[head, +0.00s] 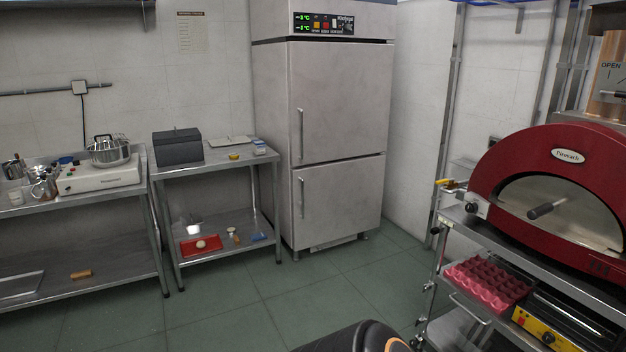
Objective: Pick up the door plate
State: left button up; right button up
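Neither of my grippers is in view. A dark rounded part at the bottom middle appears to be mine.
A red pizza oven (511,152) stands on a metal stand at the right, with a pink egg tray (482,280) below. A tall steel fridge (345,110) stands at the back. Steel tables (215,168) with kitchenware line the left. The green tiled floor (250,315) between is clear.

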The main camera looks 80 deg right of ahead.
aim_at(561, 206)
jog(key=z, duration=3.95)
jog(key=i+j+z, duration=0.1)
jog(key=i, duration=0.2)
jog(key=i+j+z, duration=0.1)
jog(key=i, duration=0.2)
